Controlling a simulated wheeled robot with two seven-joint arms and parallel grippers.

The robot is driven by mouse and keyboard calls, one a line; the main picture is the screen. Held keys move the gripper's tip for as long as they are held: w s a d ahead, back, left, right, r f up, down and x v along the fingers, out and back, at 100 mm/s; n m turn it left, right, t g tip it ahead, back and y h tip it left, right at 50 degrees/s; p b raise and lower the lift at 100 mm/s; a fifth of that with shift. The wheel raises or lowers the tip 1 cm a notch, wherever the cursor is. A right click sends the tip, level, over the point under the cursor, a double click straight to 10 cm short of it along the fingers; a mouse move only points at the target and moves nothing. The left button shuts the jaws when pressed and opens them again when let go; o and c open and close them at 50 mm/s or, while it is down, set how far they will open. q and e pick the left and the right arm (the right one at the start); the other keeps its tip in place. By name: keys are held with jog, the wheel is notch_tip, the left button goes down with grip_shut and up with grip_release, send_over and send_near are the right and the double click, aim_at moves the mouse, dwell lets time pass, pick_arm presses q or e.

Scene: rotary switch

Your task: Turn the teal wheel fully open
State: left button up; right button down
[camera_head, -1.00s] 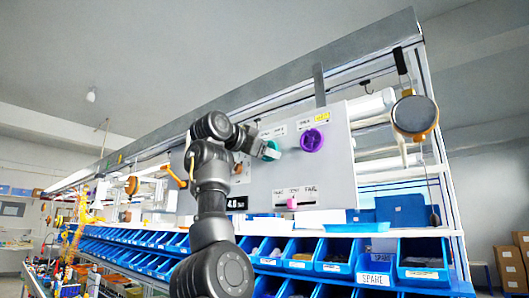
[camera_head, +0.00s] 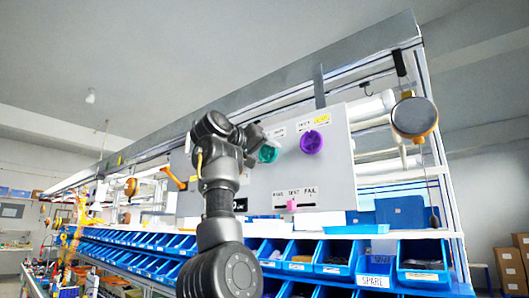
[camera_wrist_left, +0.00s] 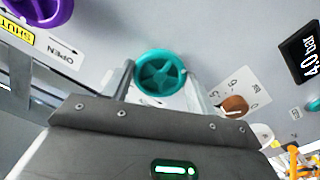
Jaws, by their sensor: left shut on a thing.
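The teal wheel (camera_head: 268,154) is a small spoked handwheel on the upright grey panel (camera_head: 336,175). In the left wrist view the teal wheel (camera_wrist_left: 160,71) sits between the two fingers of my left gripper (camera_wrist_left: 160,88), one on each side of its rim. The left gripper is shut on the wheel. In the head view my left gripper (camera_head: 259,147) reaches the wheel from the left, and my arm hides part of the panel. An OPEN label (camera_wrist_left: 60,51) shows upside down in the wrist view. My right gripper is not in view.
A purple wheel (camera_head: 311,142) sits close to the right of the teal one. A pink slider (camera_head: 292,205) is lower on the panel. Blue bins (camera_head: 332,255) line the shelf below.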

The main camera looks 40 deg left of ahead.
pick_arm(q)
jog(key=n, duration=0.5)
jog(key=shift+d+f+n, duration=0.1)
jog(key=shift+n, duration=0.3)
dwell(0.4)
jog(key=o, duration=1)
jog(key=shift+s, duration=0.1)
